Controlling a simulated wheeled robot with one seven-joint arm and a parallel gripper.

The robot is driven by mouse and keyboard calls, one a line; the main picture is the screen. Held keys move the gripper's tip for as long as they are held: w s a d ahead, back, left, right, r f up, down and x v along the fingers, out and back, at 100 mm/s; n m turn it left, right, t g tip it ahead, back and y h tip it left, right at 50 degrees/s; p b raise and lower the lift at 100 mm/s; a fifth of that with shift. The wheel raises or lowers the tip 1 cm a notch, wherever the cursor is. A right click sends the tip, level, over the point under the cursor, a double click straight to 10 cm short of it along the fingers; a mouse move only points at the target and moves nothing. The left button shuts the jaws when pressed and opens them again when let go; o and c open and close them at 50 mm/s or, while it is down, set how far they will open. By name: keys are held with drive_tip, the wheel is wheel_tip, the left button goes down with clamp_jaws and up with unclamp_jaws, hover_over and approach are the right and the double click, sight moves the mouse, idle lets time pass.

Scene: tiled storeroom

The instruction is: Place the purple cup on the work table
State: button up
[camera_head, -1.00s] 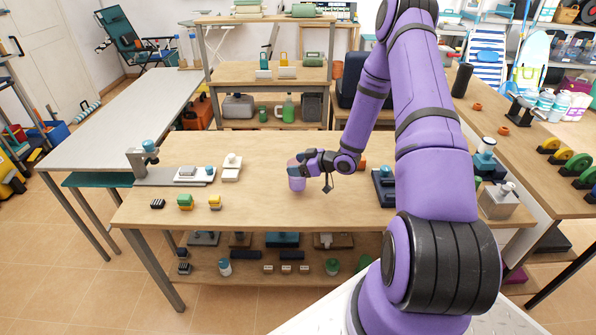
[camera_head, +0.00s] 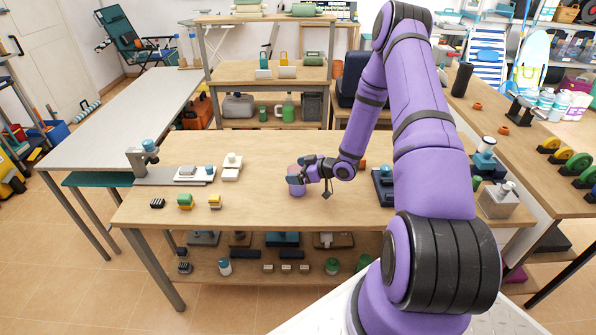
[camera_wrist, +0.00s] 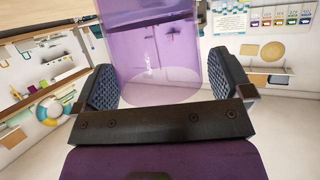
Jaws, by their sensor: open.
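The purple cup (camera_head: 296,189) is at the middle of the work table (camera_head: 255,172), and its base seems to rest on the tabletop. My gripper (camera_head: 299,177) is at the cup, reaching in from the right. In the wrist view the see-through purple cup (camera_wrist: 157,50) stands between the two dark, ridged fingers of my gripper (camera_wrist: 163,84). The jaws are open, with the fingers close beside the cup on both sides. Whether either finger touches it cannot be told. In the head view, the fingers hide part of the cup.
A dark blue device (camera_head: 384,187) stands to the right of my gripper. The tabletop in front of and left of the cup is clear. A shelf below holds several small items.

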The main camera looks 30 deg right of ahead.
drive_tip(key=v, duration=1.2)
drive_tip(key=w+r+g+h, duration=0.1)
drive_tip(key=w+r+h, duration=0.15)
drive_tip(key=r, duration=0.45)
drive_tip(key=w+r+g+h, duration=0.1)
drive_tip(key=w+r+h, duration=0.15)
drive_tip(key=r, duration=0.35)
drive_tip(key=s+a+r+m+g+h, duration=0.1)
drive_tip(key=s+a+r+h, duration=0.15)
drive_tip(key=r, duration=0.55)
drive_tip(key=s+a+r+m+h, duration=0.2)
drive_tip(key=r+h, duration=0.1)
drive_tip(key=r, duration=0.5)
drive_tip(key=s+a+r+m+g+y, duration=0.1)
drive_tip(key=s+a+r, duration=0.3)
drive_tip(key=s, duration=0.4)
drive_tip(key=s+a+r+m+g+y, duration=0.1)
drive_tip(key=s+a+r, duration=0.2)
drive_tip(key=s+a, duration=0.4)
drive_tip(key=s+a+r+m+g+y, duration=0.1)
drive_tip(key=s+a+r, duration=0.3)
drive_tip(key=s, duration=0.7)
drive_tip(key=shift+a+r+m, duration=0.3)
drive_tip(key=shift+a+r, duration=0.05)
drive_tip(key=shift+a, duration=0.5)
